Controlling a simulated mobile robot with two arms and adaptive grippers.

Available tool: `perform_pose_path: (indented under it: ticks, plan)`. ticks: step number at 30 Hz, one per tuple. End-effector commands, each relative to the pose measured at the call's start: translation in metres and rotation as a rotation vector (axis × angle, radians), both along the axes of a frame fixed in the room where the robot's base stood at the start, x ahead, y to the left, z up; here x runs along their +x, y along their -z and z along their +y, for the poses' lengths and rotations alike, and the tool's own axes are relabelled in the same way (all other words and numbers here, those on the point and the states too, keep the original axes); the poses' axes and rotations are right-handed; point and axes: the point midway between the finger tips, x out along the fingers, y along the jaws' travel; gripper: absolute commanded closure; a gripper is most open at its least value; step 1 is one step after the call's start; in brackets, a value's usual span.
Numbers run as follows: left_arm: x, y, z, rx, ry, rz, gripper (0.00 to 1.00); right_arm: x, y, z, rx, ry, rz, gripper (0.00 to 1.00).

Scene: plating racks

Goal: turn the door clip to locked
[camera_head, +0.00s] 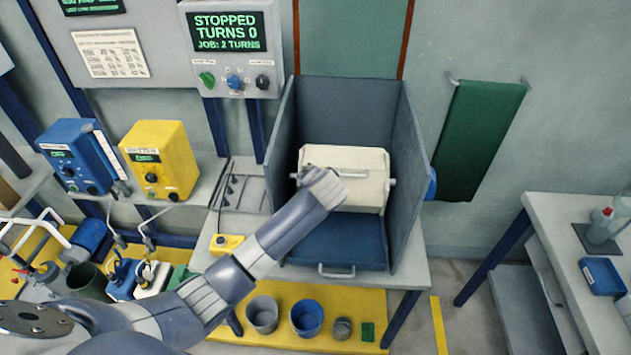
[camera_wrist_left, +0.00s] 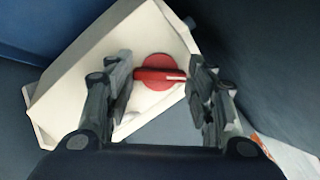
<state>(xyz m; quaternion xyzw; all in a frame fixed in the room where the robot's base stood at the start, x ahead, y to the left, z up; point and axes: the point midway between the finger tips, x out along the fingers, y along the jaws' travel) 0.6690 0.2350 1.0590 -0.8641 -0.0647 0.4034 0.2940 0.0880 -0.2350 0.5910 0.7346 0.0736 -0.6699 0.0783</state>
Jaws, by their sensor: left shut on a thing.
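The door clip (camera_wrist_left: 158,84) is a red round disc with a raised bar across it and a pale line towards the right. It sits on the cream barrel (camera_wrist_left: 80,85). The barrel also shows in the head view (camera_head: 365,160), inside the open blue-grey housing (camera_head: 345,100). My left gripper (camera_wrist_left: 162,82) has one finger on each side of the clip's bar and is shut on it. In the head view my left arm reaches the barrel's left part and hides the clip. My right gripper is in neither view.
The housing's side walls stand close on both sides of the barrel. A control panel (camera_head: 235,50) reading "STOPPED TURNS 0" hangs behind at left. Blue (camera_head: 78,155) and yellow (camera_head: 160,160) boxes stand on the left shelf. A white table (camera_head: 560,210) stands at right.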

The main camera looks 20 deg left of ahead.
Motion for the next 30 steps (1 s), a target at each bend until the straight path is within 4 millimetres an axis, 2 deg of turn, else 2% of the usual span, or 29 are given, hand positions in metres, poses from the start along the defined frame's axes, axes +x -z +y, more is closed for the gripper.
perform_pose_path:
  ticks: [18,30]
  plan:
    - [-0.0004,0.0009,-0.0004,0.469,0.303,0.135,0.74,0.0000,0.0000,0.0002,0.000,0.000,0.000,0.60]
    - [-0.0006,0.0013,-0.0007,0.659,0.426,0.190,0.74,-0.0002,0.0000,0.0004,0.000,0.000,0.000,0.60]
